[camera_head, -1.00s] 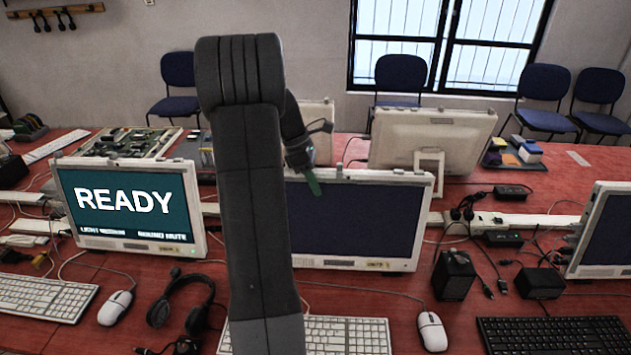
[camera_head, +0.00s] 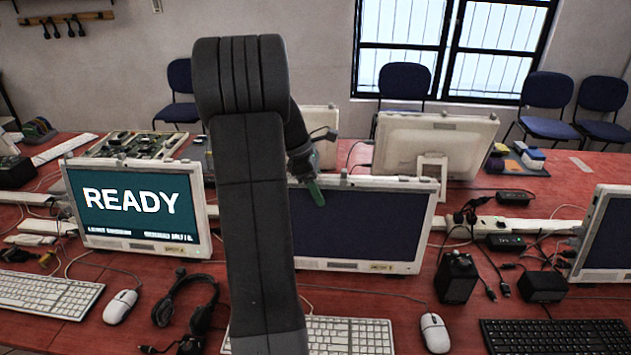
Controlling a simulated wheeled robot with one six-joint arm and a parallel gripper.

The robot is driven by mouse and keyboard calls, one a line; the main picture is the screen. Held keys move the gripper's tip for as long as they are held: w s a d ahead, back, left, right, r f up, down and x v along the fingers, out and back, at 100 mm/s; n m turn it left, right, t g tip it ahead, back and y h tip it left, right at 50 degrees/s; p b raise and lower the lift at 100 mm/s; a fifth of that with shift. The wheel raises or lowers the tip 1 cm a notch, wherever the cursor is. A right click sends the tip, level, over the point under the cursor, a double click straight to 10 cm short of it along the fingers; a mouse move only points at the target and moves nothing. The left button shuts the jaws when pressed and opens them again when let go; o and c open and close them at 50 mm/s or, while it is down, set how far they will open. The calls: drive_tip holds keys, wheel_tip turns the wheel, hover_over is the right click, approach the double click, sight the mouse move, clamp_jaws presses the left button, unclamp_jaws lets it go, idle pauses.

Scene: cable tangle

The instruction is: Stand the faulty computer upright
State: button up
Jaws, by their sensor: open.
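A white all-in-one computer with a dark screen (camera_head: 365,228) stands in the middle of the red table, partly hidden behind my arm. Another computer (camera_head: 138,208) to its left shows READY on a teal screen. A third dark-screened computer (camera_head: 610,242) is cut off at the right edge. No label shows which one is faulty. My gripper (camera_head: 316,190), with a green finger, overlaps the top edge of the middle computer in the picture. It is open and I see nothing in it. I cannot tell whether it touches the computer.
Keyboards, mice (camera_head: 435,333), a headset (camera_head: 187,305) and black speakers (camera_head: 456,278) crowd the table front. Cables and power strips run between the computers. A white monitor (camera_head: 437,146) faces away behind the middle one. Blue chairs (camera_head: 547,103) stand by the far wall.

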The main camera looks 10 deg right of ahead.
drive_tip(key=v, duration=1.3)
drive_tip(key=shift+a+r, duration=0.1)
drive_tip(key=shift+r, duration=0.2)
drive_tip(key=shift+f, duration=0.1)
drive_tip(key=x, duration=0.9)
drive_tip(key=w+x, duration=0.1)
drive_tip(key=x, duration=0.3)
drive_tip(key=shift+d+f, duration=0.3)
drive_tip(key=shift+f, duration=0.05)
drive_tip(key=shift+s+r, duration=0.1)
drive_tip(key=shift+s, duration=0.15)
drive_tip(key=shift+a, duration=0.15)
